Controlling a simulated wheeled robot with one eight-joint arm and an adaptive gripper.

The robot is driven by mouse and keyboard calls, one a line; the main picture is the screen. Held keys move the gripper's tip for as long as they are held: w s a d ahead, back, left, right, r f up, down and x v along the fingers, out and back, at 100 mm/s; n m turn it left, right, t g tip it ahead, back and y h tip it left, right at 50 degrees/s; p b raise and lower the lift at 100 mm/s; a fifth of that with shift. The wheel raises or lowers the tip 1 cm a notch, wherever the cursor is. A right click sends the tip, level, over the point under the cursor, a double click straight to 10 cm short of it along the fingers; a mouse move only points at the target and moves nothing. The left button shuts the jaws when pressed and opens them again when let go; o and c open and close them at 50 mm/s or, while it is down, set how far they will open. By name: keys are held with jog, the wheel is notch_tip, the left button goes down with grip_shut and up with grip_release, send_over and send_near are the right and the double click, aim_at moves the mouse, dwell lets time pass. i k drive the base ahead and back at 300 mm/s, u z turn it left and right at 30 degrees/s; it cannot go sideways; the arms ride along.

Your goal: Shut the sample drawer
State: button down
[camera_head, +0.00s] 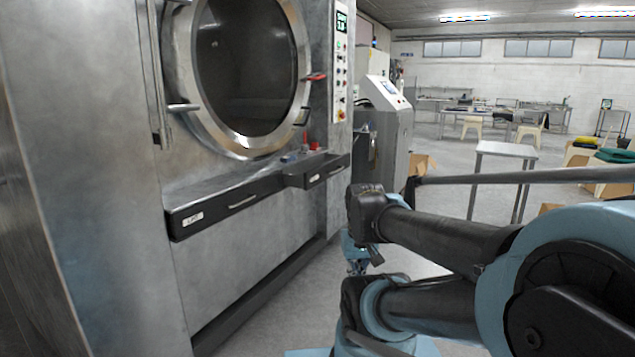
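The small dark drawer (317,172) on the washer's front, right of centre, stands out from the panel with its top open. A handle and a small white label show on its front; the label is too small to read, so I cannot be sure it is the sample drawer.
The steel washer (100,170) has a large round door (250,70). A wide dark drawer (230,201) labelled LINT sits left of the small one. A grey console (385,130) and a table (505,150) stand behind. Grey floor lies open before the washer.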

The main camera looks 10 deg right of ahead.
aim_at(306, 176)
jog(key=u, duration=0.05)
jog(key=i, duration=1)
jog(key=z, duration=0.05)
